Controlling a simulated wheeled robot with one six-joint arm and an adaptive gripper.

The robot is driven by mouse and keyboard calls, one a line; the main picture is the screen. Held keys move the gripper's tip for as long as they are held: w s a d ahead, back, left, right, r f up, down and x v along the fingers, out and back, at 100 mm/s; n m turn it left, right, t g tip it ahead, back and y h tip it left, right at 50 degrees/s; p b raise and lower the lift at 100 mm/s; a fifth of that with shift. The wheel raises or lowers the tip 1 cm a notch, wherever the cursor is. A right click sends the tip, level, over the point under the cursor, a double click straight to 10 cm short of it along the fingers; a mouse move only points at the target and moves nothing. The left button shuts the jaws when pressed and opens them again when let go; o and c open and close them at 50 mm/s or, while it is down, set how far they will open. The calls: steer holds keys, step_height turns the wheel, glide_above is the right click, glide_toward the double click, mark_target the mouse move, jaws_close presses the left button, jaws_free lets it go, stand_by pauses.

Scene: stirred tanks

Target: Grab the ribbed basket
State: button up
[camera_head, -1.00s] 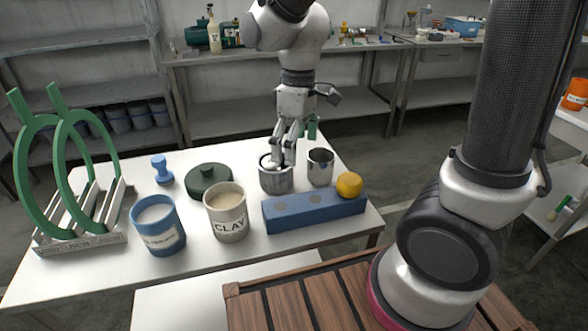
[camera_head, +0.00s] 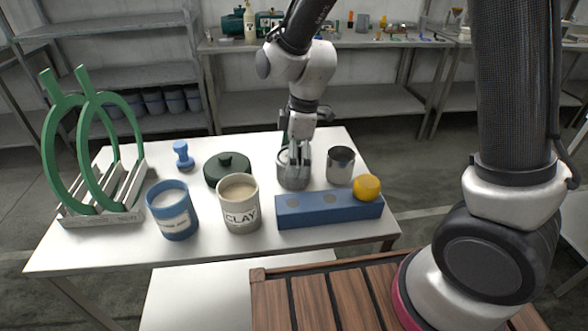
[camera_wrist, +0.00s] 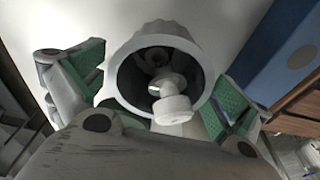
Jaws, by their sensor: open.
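The ribbed basket (camera_head: 292,180) is a small grey tub on the white table, under my gripper (camera_head: 298,162). In the wrist view the basket (camera_wrist: 128,98) is seen from above, with a fluted rim and a dark inside. A white knobbed object (camera_wrist: 172,108) stands in it. My gripper (camera_wrist: 157,88) is open, its green finger pads on the left and right sides of the basket. A gap shows beside the left pad; contact at the right pad cannot be told. In the head view the fingers hide part of the basket.
A plain metal cup (camera_head: 341,166) stands close right. A blue block (camera_head: 330,210) with a yellow ball (camera_head: 367,187) lies in front. The CLAY pot (camera_head: 240,214), blue pot (camera_head: 173,212), dark green lid (camera_head: 227,170), blue stamp (camera_head: 183,155) and green-ringed rack (camera_head: 100,219) are left.

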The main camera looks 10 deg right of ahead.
steer(key=shift+f, duration=0.7)
steer(key=shift+a, duration=0.1)
steer(key=c, duration=0.9)
